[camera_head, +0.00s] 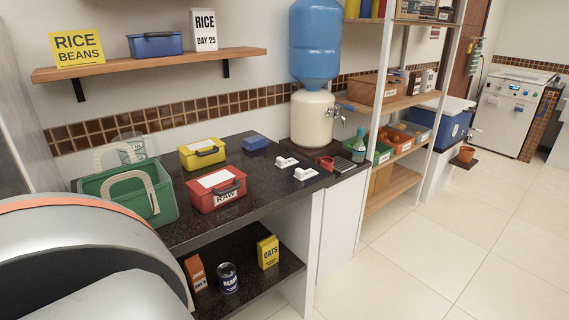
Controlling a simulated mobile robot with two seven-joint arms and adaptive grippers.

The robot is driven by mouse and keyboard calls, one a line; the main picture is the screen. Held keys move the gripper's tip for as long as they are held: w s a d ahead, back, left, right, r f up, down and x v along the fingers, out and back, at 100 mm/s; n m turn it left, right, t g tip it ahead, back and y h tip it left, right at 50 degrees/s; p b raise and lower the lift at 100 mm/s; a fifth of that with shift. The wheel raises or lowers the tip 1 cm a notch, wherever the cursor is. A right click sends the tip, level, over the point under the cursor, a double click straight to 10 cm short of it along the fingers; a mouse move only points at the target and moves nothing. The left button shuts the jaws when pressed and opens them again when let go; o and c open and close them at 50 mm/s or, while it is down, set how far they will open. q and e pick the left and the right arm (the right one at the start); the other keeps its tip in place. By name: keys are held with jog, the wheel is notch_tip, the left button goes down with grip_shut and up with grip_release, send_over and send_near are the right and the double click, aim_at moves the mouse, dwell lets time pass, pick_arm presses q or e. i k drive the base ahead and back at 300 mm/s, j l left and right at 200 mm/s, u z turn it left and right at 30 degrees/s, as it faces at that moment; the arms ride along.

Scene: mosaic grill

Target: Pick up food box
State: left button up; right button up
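Several lidded boxes with handles could be the food box; I cannot tell which one is meant. A red box (216,190) labelled "RAW" stands at the front of the dark counter (262,192). A yellow box (202,153) with a pale lid panel stands behind it. A small blue box (256,142) sits farther back. Another blue box (155,44) with a dark handle stands on the wooden wall shelf (230,56). Neither of my grippers shows in this view.
A green basket (167,197) with cream handles stands left of the boxes. Two white items (305,174) lie to the right. A water dispenser (313,118) stands behind. Below are a yellow OATS box (268,252) and a can (228,278). Floor (440,240) at right is clear.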

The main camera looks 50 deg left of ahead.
aim_at(205, 204)
jog(key=i, duration=1.45)
jog(key=i+u, duration=0.4)
jog(key=i+l+u, duration=0.25)
jog(key=i+u, duration=0.15)
jog(key=u, duration=1.6)
